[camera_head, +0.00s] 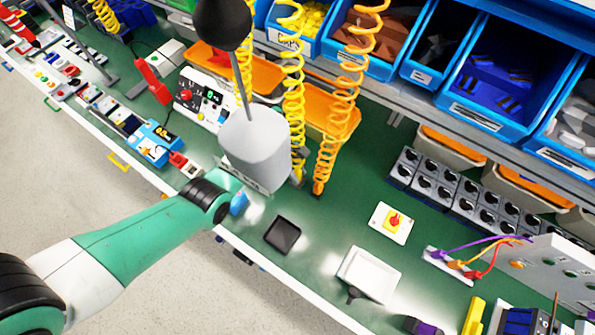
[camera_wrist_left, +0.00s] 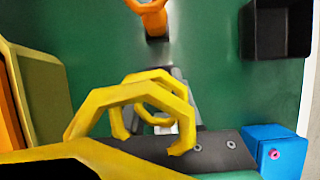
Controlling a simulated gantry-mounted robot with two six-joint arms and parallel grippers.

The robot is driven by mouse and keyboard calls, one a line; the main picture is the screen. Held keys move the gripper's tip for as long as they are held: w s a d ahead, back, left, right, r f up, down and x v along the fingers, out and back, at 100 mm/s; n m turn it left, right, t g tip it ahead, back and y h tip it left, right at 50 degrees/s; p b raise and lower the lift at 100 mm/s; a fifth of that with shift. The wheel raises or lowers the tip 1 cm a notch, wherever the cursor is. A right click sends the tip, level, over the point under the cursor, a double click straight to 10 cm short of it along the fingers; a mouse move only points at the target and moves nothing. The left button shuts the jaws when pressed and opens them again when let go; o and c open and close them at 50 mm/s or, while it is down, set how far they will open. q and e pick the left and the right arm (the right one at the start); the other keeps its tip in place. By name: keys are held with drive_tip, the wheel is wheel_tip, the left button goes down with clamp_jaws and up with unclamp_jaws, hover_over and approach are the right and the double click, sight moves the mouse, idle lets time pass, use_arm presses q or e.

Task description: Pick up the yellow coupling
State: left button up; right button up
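The yellow coiled hose (camera_head: 293,95) hangs down in the middle of the head view. Its lower end, where the yellow coupling is, is mostly hidden by its loops and dark grey parts. My left gripper (camera_head: 298,168) is at that lower end, largely hidden behind a light grey housing. In the left wrist view, yellow hose loops (camera_wrist_left: 145,95) cross in front of the grey gripper parts (camera_wrist_left: 165,122). They hide whether the fingers touch or enclose the coupling. My right gripper is in neither view.
An orange coiled hose (camera_head: 326,150) hangs just right of the yellow one; its lower end (camera_wrist_left: 157,20) shows in the wrist view. A black tray (camera_head: 282,235), a white tray (camera_head: 369,274) and a red-yellow rotary switch (camera_head: 392,222) are on the green bench. Blue bins (camera_head: 488,80) stand behind.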

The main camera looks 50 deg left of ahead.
sight(297, 170)
use_arm(q)
clamp_jaws()
drive_tip(key=shift+r+p, duration=0.4)
drive_tip(key=shift+r, duration=0.2)
wheel_tip(297, 170, up, 3)
drive_tip(key=shift+s+f+p, duration=0.1)
drive_tip(key=shift+s+p, duration=0.05)
drive_tip(key=shift+p, duration=0.65)
drive_tip(key=s+r+p, duration=0.9)
drive_tip(key=s+p, duration=0.3)
drive_tip(key=s, duration=0.1)
drive_tip(key=shift+s+d, duration=0.4)
drive_tip(key=shift+d, duration=0.05)
